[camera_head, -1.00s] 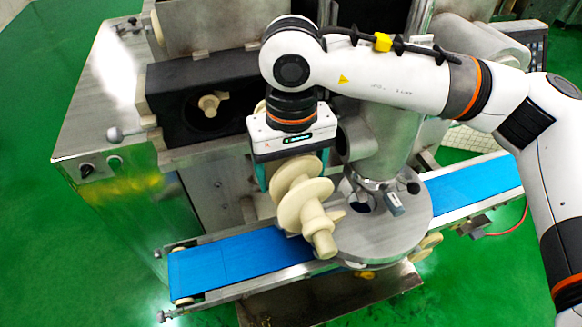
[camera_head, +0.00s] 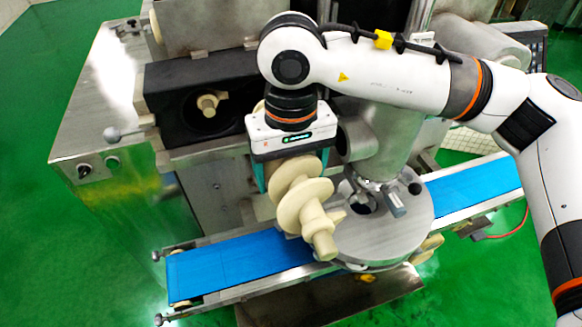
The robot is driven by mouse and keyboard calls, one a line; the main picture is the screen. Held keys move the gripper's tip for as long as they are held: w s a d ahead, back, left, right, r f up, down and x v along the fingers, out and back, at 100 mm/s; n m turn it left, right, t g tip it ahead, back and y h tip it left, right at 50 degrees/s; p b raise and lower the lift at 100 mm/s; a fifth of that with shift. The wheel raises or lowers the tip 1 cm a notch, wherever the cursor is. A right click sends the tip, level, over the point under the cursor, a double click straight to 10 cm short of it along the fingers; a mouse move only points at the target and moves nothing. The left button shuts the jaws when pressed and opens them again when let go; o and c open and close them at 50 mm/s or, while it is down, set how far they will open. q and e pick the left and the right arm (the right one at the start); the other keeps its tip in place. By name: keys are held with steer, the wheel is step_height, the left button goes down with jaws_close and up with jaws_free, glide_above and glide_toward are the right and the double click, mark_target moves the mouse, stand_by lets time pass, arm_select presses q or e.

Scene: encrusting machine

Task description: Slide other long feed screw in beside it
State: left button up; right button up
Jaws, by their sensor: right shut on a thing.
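A long cream feed screw (camera_head: 302,207) with wide spiral flights hangs in front of the machine. My right gripper (camera_head: 292,165) is shut on it near its upper end, and the screw's shaft end points down and toward the viewer, above the blue belt. A dark housing (camera_head: 165,112) on the machine has a round bore with a cream shaft end (camera_head: 207,104) showing inside. Part of another cream piece shows just behind my right wrist, mostly hidden. My left gripper is out of view.
A blue conveyor belt (camera_head: 215,264) runs across the front. A round steel plate (camera_head: 385,232) with a clamp sits right of the held screw. Green floor is clear at left.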

steer(key=shift+w, duration=0.1)
steer(key=shift+w+a+b, duration=0.15)
steer(key=shift+w+a, duration=0.1)
steer(key=shift+w, duration=0.45)
steer(key=shift+w+a+b, duration=0.15)
steer(key=shift+w+a, duration=0.05)
steer(key=shift+w, duration=0.45)
steer(key=shift+w+a, duration=0.25)
steer(key=shift+w, duration=0.4)
steer(key=shift+w+a, duration=0.2)
steer(key=shift+w, duration=0.45)
steer(key=shift+w+a, duration=0.25)
steer(key=shift+w, duration=0.45)
steer(key=shift+w+a, duration=0.2)
steer(key=shift+w, duration=0.5)
steer(key=shift+w+a+p, duration=0.25)
steer(key=shift+w, duration=0.55)
steer(key=shift+w+a+p, duration=0.25)
steer(key=shift+w+a, duration=0.05)
steer(key=shift+w, duration=0.5)
steer(key=shift+w+a+p, duration=0.25)
steer(key=shift+w, duration=0.55)
steer(key=shift+r, duration=0.1)
steer(key=o, duration=1.3)
steer(key=shift+o, duration=0.2)
